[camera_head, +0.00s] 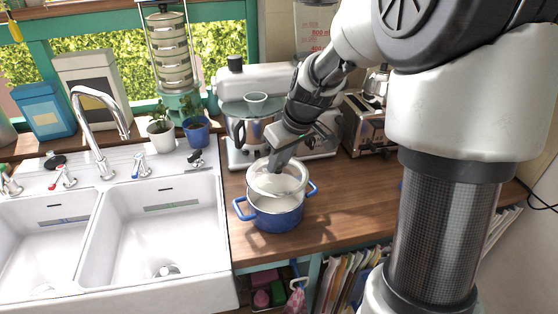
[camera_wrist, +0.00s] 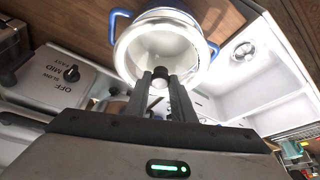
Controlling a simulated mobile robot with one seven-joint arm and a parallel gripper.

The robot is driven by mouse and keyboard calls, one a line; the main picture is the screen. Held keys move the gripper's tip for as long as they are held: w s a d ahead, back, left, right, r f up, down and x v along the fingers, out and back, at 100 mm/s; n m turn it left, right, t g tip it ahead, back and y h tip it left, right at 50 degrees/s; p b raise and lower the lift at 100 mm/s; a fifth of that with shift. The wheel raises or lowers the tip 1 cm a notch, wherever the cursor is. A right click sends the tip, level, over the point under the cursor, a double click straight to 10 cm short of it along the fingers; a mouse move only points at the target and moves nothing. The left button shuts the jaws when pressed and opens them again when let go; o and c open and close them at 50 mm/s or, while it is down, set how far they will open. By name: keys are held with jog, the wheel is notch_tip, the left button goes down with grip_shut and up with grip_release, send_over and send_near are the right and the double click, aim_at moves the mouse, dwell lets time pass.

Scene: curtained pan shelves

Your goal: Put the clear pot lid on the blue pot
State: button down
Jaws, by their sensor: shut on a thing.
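The blue pot (camera_head: 277,218) stands on the wooden counter right of the sink, with a blue handle on each side. The clear pot lid (camera_head: 290,180) is over the pot's opening, a little toward its far side in the head view. My gripper (camera_head: 274,168) points down and is shut on the lid's knob. In the wrist view, my gripper's fingers (camera_wrist: 160,80) close on the dark knob. The pale lid rim (camera_wrist: 124,62) shows there, with the pot's blue handle (camera_wrist: 116,20) beyond it. I cannot tell whether the lid touches the pot's rim.
A white double sink (camera_head: 150,235) is left of the pot. A stand mixer (camera_head: 250,125) stands close behind it, and a toaster (camera_head: 368,125) is at the back right. The wooden counter (camera_head: 350,205) right of the pot is clear.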

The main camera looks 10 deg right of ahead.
aim_at(280, 174)
jog(key=shift+a+r, duration=0.1)
jog(key=shift+a, duration=0.2)
dwell(0.4)
jog(key=shift+f+b, duration=2.3)
jog(key=shift+f, duration=0.05)
jog(key=shift+f+b, duration=0.7)
jog(key=c, duration=1.4)
grip_release()
jog(key=shift+c, duration=0.2)
jog(key=shift+r, duration=0.1)
jog(key=v, duration=1.7)
jog(key=shift+d+p, duration=0.2)
jog(key=shift+p, duration=0.15)
